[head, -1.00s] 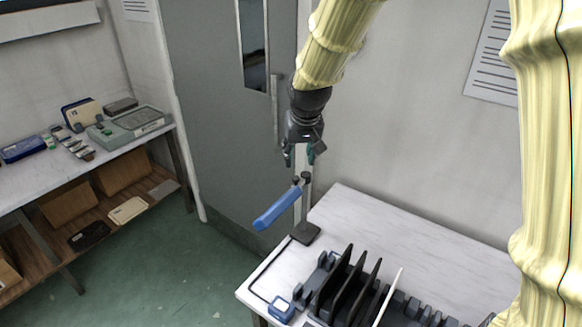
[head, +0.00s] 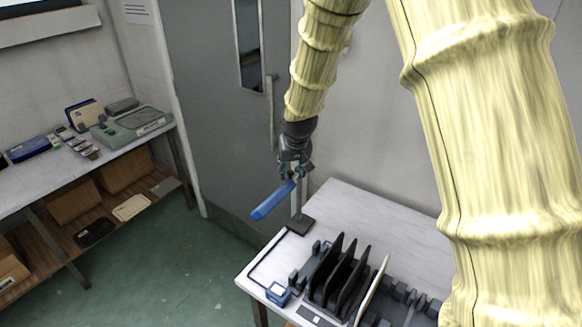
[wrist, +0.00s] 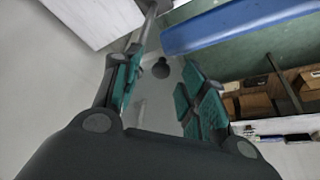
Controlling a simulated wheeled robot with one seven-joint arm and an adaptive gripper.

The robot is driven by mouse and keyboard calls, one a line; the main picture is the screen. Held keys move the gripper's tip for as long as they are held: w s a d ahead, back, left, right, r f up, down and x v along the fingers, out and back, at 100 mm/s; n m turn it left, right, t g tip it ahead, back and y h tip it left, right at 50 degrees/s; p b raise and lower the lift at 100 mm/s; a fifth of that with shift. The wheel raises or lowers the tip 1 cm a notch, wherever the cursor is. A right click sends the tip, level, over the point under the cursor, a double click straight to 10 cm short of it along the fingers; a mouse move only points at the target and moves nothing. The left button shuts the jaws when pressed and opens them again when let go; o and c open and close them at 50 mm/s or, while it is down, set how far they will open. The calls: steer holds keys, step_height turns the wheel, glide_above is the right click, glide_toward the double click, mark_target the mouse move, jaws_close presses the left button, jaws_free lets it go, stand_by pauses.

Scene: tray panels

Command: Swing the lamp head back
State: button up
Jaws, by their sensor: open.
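The lamp has a long blue head (head: 272,202) that sticks out to the left, over the floor, from the top of a grey post (head: 296,202). The post stands on a dark base (head: 295,228) at the back left corner of the white table. My gripper (head: 294,173) is open, pointing down at the top of the post by the inner end of the head, and hides that joint. In the wrist view the blue head (wrist: 240,25) runs across the upper right. A dark round knob (wrist: 161,68) shows between my open teal-padded fingers (wrist: 158,90), with no visible contact.
A black slotted rack (head: 340,275) and a small blue-and-white device (head: 278,293) stand on the white table (head: 362,208) in front of the lamp. A grey door (head: 215,120) is behind. A side bench (head: 60,182) with boxes is at left, with green floor between.

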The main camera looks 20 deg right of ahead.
steer(key=shift+w+f, duration=0.85)
steer(key=shift+s+r, duration=0.25)
steer(key=shift+s, duration=0.1)
steer(key=shift+s+r, duration=0.1)
steer(key=c, duration=0.3)
jaws_close()
steer(key=shift+a, duration=0.15)
steer(key=shift+a, duration=0.1)
